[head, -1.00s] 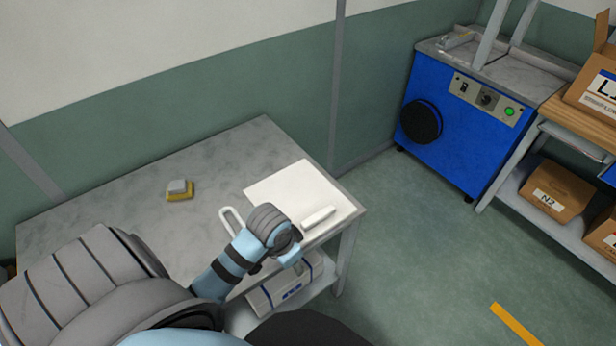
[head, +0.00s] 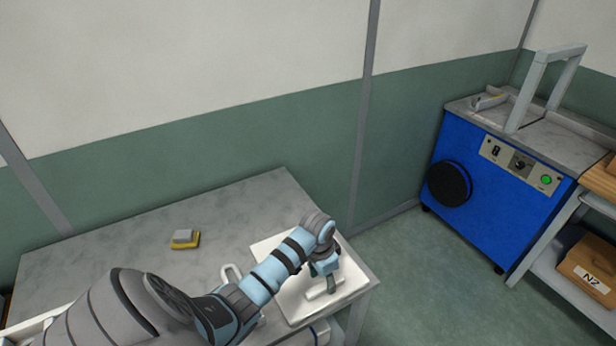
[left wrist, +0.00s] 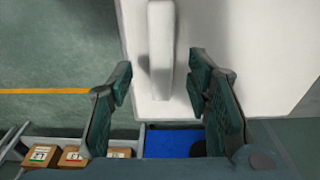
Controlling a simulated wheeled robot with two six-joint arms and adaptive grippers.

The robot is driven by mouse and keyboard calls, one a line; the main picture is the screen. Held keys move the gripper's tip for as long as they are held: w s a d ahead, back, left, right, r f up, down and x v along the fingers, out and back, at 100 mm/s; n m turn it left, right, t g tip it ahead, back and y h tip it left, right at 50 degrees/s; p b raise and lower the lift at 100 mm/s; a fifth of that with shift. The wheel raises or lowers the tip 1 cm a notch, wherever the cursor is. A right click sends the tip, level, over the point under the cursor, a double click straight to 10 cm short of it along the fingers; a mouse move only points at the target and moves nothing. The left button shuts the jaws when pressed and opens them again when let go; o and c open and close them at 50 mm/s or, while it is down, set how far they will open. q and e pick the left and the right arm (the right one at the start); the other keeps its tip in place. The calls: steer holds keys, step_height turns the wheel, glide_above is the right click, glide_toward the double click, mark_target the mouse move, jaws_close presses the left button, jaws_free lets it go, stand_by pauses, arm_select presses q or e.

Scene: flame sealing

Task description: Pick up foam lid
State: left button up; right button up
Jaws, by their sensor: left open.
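A flat white slab, which looks like the foam lid (head: 293,307), lies at the right end of the grey table. A raised white bar (head: 321,294) stands on it like a handle. In the left wrist view the bar (left wrist: 161,35) runs up from the slab (left wrist: 235,45). My left gripper (head: 327,275) points down over the slab. In the left wrist view its open fingers (left wrist: 160,72) stand on either side of the bar, with gaps; I cannot tell its exact height above the slab. My right gripper is not in view.
A yellow and grey block (head: 185,239) sits on the grey marble-topped table (head: 130,250). A blue machine (head: 490,190) and a shelf with cardboard boxes (head: 588,268) stand at right.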

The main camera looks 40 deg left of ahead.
mark_target(325, 284)
arm_select(q)
steer(key=f, duration=0.3)
steer(key=shift+w, duration=0.3)
steer(key=shift+s+r, duration=0.1)
steer(key=shift+c, duration=1)
jaws_close()
